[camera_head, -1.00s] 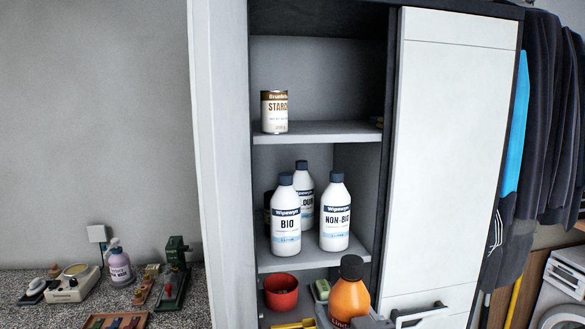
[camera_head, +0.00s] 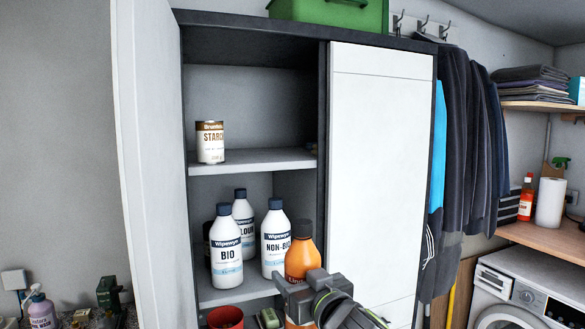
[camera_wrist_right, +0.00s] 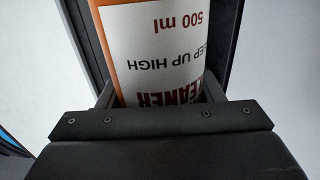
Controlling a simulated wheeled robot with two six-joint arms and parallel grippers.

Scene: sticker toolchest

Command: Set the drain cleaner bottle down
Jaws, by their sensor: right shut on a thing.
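The drain cleaner bottle (camera_head: 302,256) is orange with a brown cap and stands upright in front of the open cabinet, at the right of its shelf opening. My right gripper (camera_head: 300,312) is shut on it low down in the head view. In the right wrist view the bottle (camera_wrist_right: 150,50) fills the space between the fingers, its white label upside down with "CLEANER" and "KEEP UP HIGH" on it. My left gripper is not in view.
The middle shelf (camera_head: 236,291) holds the BIO bottle (camera_head: 226,250), the NON-BIO bottle (camera_head: 275,240) and another white bottle behind them. A starch tin (camera_head: 210,144) stands on the upper shelf (camera_head: 250,162), with free room to its right. A red pot (camera_head: 226,318) is lower down.

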